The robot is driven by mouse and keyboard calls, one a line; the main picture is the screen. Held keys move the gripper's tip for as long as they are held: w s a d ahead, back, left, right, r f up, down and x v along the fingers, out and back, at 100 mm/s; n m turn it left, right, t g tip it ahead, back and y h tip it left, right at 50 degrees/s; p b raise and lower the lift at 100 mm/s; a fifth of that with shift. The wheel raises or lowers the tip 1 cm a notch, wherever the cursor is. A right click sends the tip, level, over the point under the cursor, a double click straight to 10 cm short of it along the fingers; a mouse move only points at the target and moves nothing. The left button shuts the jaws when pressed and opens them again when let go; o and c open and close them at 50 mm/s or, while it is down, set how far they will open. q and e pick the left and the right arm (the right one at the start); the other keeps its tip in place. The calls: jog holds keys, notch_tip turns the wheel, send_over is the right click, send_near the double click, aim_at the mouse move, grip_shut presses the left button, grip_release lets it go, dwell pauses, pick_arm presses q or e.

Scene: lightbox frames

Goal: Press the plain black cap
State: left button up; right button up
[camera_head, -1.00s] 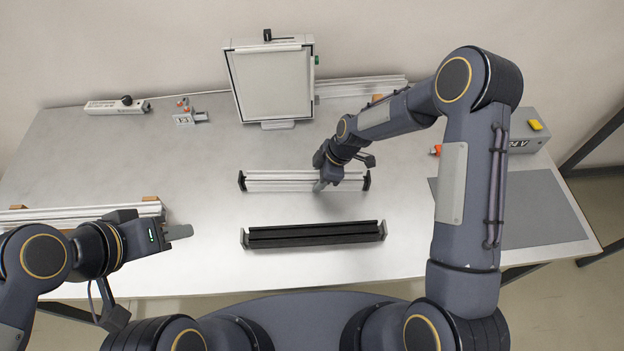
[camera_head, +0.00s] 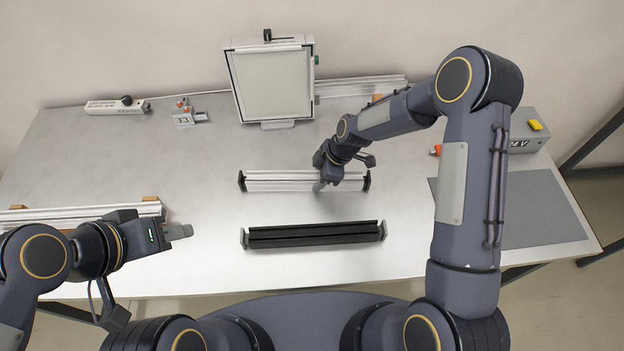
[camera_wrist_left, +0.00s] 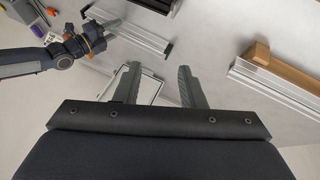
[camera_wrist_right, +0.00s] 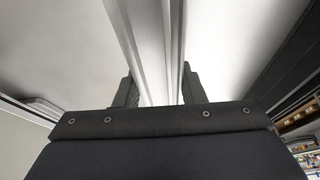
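A silver rail (camera_head: 280,181) lies mid-table with a black end cap (camera_head: 242,181) at its left end and another black end cap (camera_head: 366,181) at its right end. Any markings on them are too small to tell. My right gripper (camera_head: 324,184) is at the rail, right of its middle; in the right wrist view its fingers (camera_wrist_right: 158,88) close on both sides of the rail (camera_wrist_right: 152,45). My left gripper (camera_head: 184,232) is apart from the rail, to its lower left. The left wrist view shows its fingers (camera_wrist_left: 158,75) spread and empty.
A black rail (camera_head: 315,236) with grey ends lies in front. A lightbox panel (camera_head: 272,85) stands behind. A white bar with a black knob (camera_head: 127,101) lies back left, near a small labelled block (camera_head: 188,117). Another silver rail (camera_head: 80,212) is beside my left arm. A grey mat (camera_head: 540,210) is right.

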pick_arm(q)
jog(key=shift+c, duration=0.5)
jog(key=shift+w, duration=0.1)
grip_shut()
jog(key=w+a+f+n+g+h, duration=0.1)
jog(key=w+a+n+g, duration=0.2)
jog(key=w, duration=0.6)
jog(key=w+a+f+n+g+h, duration=0.1)
jog(key=w+a+n, duration=0.2)
jog(key=w+n, duration=0.45)
jog(key=w+a+f+n+g+h, duration=0.1)
jog(key=w+f+n, duration=0.1)
jog(key=w+f, duration=0.4)
jog(key=w+a+f+n+g+h, duration=0.1)
jog(key=w+a+f+n+h, duration=0.1)
jog(key=w+f, duration=0.4)
notch_tip(320, 180, down, 5)
jog(key=shift+n, duration=0.55)
jog(key=shift+a, duration=0.1)
